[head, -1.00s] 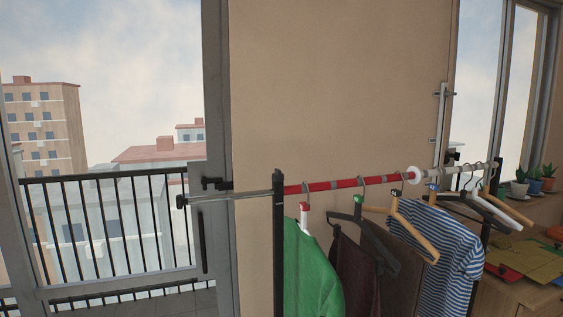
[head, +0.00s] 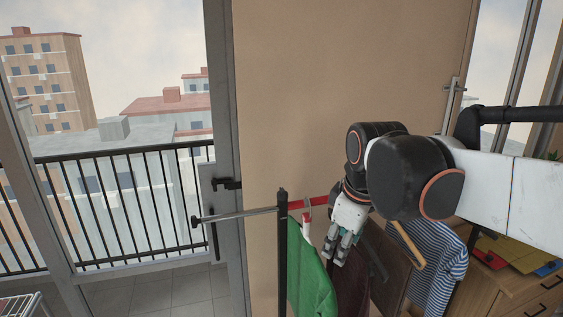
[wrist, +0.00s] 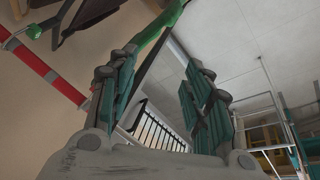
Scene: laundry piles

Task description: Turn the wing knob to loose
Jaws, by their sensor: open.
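The clothes rail is a red bar (head: 318,202) with a thin grey rod (head: 240,215) sticking out left past a black post (head: 282,250). A black knob-like end piece (head: 195,222) sits at the rod's left tip. I cannot make out a wing shape on any knob. My gripper (head: 343,248) is open and empty, pointing down in front of the hanging clothes, right of the post. In the wrist view my gripper's fingers (wrist: 162,62) are spread. The red bar (wrist: 48,70), with a grey band, passes upper left. My arm hides the rail's right part.
A green garment (head: 312,275), dark clothes (head: 352,285) and a striped shirt (head: 437,262) hang close by my gripper. A wooden cabinet (head: 515,290) with folded items stands at right. The balcony door (head: 228,170) is behind the rod. Space left of the post looks clear.

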